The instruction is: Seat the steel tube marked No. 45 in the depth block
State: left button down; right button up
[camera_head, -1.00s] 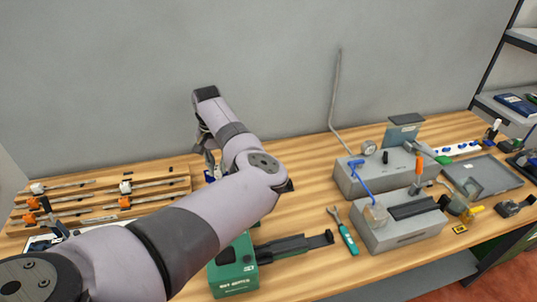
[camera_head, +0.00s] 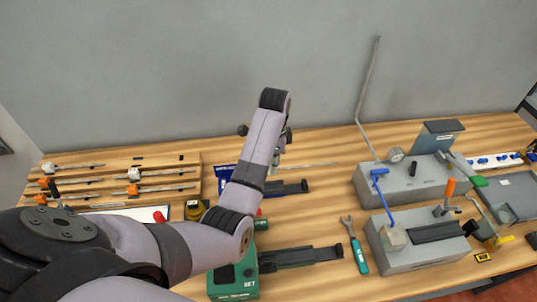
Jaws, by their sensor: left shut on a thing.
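My left gripper (camera_head: 278,155) is at the back middle of the bench, mostly hidden behind my own left arm. It is shut on a thin steel tube (camera_head: 312,164), which sticks out to the right, about level, near the wall. The tube's marking is too small to read. A blue block (camera_head: 224,178) stands just left of my forearm, partly hidden, with a black slide (camera_head: 290,188) showing to its right. A green block marked SET (camera_head: 236,284) with a black slide (camera_head: 300,257) stands in front. I cannot tell which is the depth block. My right gripper is not in view.
A wooden rack (camera_head: 150,160) with several tubes and clips lies at left. A green-handled wrench (camera_head: 357,250) lies near two grey blocks (camera_head: 398,187) (camera_head: 405,262). A bent tube (camera_head: 366,90) rises by the wall.

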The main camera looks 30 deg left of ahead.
pick_arm(q)
jog(key=shift+d+f, duration=0.15)
jog(key=shift+f, duration=1.75)
jog(key=shift+w+f, duration=0.1)
jog(key=shift+f, duration=0.3)
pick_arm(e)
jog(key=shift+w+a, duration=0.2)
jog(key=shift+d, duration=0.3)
pick_arm(q)
jog(key=shift+f, duration=0.15)
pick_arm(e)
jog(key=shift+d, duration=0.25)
pick_arm(q)
jog(key=shift+f, duration=0.75)
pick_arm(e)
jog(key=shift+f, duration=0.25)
